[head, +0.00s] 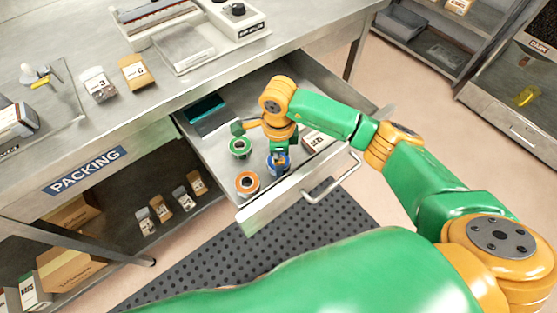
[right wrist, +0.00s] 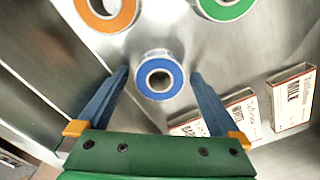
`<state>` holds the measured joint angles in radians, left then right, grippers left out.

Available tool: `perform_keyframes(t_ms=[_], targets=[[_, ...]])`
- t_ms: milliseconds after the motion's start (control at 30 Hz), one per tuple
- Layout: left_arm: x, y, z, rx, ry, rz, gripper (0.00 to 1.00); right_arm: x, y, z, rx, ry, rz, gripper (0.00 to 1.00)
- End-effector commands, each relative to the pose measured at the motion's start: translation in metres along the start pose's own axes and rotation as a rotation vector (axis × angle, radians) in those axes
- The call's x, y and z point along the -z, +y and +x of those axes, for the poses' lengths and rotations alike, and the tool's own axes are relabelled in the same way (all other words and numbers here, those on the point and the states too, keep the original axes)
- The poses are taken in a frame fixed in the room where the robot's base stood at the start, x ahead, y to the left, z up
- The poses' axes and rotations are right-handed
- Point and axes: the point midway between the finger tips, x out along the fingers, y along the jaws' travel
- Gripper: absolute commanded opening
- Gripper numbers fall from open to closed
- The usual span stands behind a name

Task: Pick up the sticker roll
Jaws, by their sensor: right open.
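Three sticker rolls lie in the open drawer: a blue roll (head: 279,162), an orange roll (head: 247,183) and a green roll (head: 239,147). In the right wrist view the blue roll (right wrist: 160,75) sits between the open fingers of my right gripper (right wrist: 159,73), with a gap on each side. The orange roll (right wrist: 107,12) and the green roll (right wrist: 224,6) are beyond the fingertips, cut by the top edge. In the head view my right wrist hangs over the drawer and partly hides what is below it. My left gripper is not in view.
The metal drawer (head: 262,218) is pulled out from under the packing bench (head: 65,118). Small white boxes (right wrist: 291,97) lie in it near the right finger. A dark teal item (head: 207,110) lies at its back left. The bench top holds packets and a device.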

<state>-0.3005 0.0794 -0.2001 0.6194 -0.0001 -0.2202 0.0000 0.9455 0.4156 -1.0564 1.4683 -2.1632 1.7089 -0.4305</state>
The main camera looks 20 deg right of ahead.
Motion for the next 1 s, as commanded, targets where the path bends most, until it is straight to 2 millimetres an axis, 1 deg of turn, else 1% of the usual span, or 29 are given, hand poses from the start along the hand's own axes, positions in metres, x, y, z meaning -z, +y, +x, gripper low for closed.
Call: perform_keyframes(t_ms=[67, 100, 167, 200, 267, 300, 367, 400, 567, 667, 767, 900, 1000], targets=[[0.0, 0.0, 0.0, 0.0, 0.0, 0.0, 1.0, 0.0, 0.0, 0.0, 0.0, 0.0, 0.0, 1.0], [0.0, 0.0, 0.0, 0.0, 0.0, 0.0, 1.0, 0.0, 0.0, 0.0, 0.0, 0.0, 0.0, 0.97], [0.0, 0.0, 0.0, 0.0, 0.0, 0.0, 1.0, 0.0, 0.0, 0.0, 0.0, 0.0, 0.0, 0.81], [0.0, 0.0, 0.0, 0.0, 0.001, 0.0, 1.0, 0.0, 0.0, 0.0, 0.0, 0.0, 0.0, 0.7], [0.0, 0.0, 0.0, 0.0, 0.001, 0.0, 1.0, 0.0, 0.0, 0.0, 0.0, 0.0, 0.0, 0.54], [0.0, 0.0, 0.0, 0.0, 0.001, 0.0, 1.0, 0.0, 0.0, 0.0, 0.0, 0.0, 0.0, 0.43], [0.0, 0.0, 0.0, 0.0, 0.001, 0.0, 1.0, 0.0, 0.0, 0.0, 0.0, -0.001, 0.0, 0.27], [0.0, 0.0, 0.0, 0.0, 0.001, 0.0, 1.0, 0.0, 0.0, 0.0, 0.0, -0.001, 0.0, 0.16], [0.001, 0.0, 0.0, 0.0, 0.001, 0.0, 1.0, 0.0, 0.0, -0.001, 0.0, -0.001, 0.0, 0.16], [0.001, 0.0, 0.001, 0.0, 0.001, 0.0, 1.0, -0.001, -0.001, -0.007, 0.001, -0.003, 0.0, 0.16], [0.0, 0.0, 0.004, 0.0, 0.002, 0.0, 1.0, -0.001, -0.002, -0.03, 0.007, -0.004, -0.001, 0.16], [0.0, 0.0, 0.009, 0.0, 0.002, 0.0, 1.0, -0.001, -0.002, -0.068, 0.006, -0.004, 0.0, 0.16], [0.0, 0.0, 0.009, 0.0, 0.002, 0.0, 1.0, 0.0, -0.001, -0.089, 0.004, -0.003, 0.0, 0.16]])
